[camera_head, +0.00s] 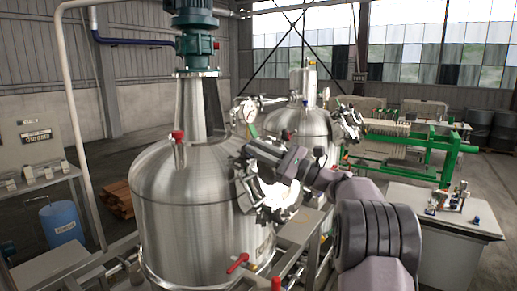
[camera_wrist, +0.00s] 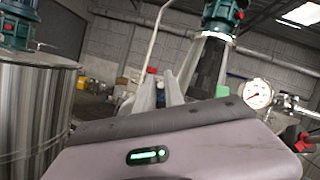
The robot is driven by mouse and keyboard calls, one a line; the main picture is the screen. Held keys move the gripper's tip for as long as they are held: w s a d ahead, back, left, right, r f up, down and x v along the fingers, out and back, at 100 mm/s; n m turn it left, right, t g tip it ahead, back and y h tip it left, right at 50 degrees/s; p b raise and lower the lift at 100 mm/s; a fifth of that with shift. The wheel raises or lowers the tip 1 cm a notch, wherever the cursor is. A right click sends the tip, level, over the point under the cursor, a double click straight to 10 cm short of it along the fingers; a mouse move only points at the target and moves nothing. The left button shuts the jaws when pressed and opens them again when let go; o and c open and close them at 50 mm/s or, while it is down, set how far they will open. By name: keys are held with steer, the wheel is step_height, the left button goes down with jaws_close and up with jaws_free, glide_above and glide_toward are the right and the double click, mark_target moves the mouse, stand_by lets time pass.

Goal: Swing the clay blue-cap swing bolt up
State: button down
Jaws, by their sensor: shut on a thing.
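My gripper (camera_head: 262,156) reaches over the upper edge of the open manway on the near steel tank's right shoulder. It is shut on a swing bolt at the manway rim. In the wrist view my gripper's fingers (camera_wrist: 165,92) rise behind the purple-grey housing, which hides their lower parts and most of what they hold. The bolt's clay colour and blue cap cannot be made out in either view. Other metal swing bolts (camera_head: 245,190) stand along the manway's left rim, and its pale opening (camera_head: 280,197) lies below my wrist.
The near tank (camera_head: 185,225) carries a green motor (camera_head: 194,15), a red-topped fitting (camera_head: 178,137) and a pressure gauge (camera_head: 250,113), also in the wrist view (camera_wrist: 257,93). A second tank (camera_head: 302,130) stands behind.

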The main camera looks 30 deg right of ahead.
steer(key=c, duration=1.5)
jaws_free()
steer(key=shift+w+d+f, duration=0.1)
steer(key=shift+w+f, duration=0.05)
steer(key=shift+f, duration=0.35)
steer(key=r+b+v, duration=0.1)
steer(key=b+v, duration=0.1)
steer(key=v, duration=1.5)
steer(key=shift+s+d+b, duration=0.15)
steer(key=shift+s+b, duration=0.15)
steer(key=shift+b, duration=0.1)
steer(key=shift+f, duration=0.1)
